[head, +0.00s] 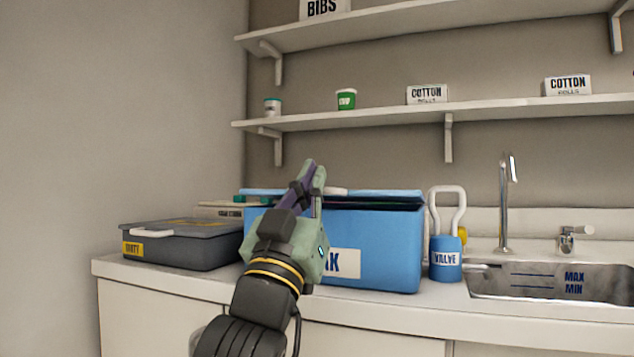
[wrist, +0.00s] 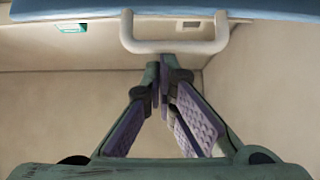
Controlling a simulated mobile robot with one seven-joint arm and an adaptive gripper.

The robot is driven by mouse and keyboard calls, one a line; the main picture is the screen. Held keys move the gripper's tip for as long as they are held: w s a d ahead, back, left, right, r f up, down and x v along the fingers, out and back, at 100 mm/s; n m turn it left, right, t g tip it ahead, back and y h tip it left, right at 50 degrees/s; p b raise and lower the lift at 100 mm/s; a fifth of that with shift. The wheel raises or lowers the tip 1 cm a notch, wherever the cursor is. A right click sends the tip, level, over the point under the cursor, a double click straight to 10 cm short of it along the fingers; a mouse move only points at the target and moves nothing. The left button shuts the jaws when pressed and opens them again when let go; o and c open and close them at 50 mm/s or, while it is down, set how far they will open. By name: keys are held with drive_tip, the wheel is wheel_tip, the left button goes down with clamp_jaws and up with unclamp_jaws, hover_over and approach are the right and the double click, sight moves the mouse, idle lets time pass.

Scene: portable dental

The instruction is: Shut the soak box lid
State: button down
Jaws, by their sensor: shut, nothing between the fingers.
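The blue soak box (head: 385,252) stands on the counter, its front label partly hidden behind my gripper. Its light blue lid (head: 385,194) lies low over the box, with a dark gap showing under its front edge at the right. A pale handle is on the lid; in the wrist view the handle (wrist: 175,46) loops out from the blue lid edge (wrist: 250,9). My gripper (head: 314,172) is shut and empty, in front of the box with its fingers pointing up. In the wrist view its fingertips (wrist: 161,72) are close to the handle; I cannot tell whether they touch it.
A grey case (head: 185,243) labelled DIRTY stands left of the box. A blue valve container (head: 446,258) with a white handle is close on its right, then the sink (head: 550,280). Shelves (head: 400,113) with small tubs and cotton boxes run above.

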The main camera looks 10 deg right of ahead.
drive_tip(key=shift+s+a+f+b, duration=0.15)
drive_tip(key=shift+f+b, duration=0.7)
drive_tip(key=shift+f, duration=0.9)
